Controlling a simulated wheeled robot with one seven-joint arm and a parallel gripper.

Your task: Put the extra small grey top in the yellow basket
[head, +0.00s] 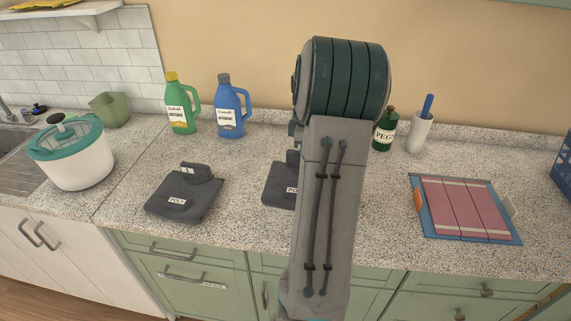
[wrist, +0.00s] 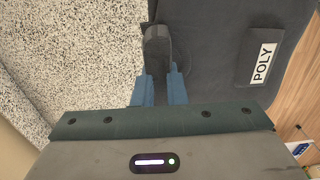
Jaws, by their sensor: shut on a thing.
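A dark grey folded top (head: 183,195) with a POLY label and a raised tab lies on the counter at left in the head view. A second dark grey folded top (head: 279,185) lies partly hidden behind my arm. In the wrist view my gripper (wrist: 159,85) is shut on the raised tab of a dark grey top (wrist: 215,50) labelled POLY. It appears to be the one behind my arm. My gripper is hidden in the head view. I cannot read a size on either top. No yellow basket is in view.
A green bottle (head: 181,106), a blue bottle (head: 230,108), a PEG bottle (head: 385,131) and a white holder (head: 419,132) stand along the wall. A white tub (head: 75,160) is at left. A folding board (head: 465,209) and a blue crate edge (head: 564,167) are at right.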

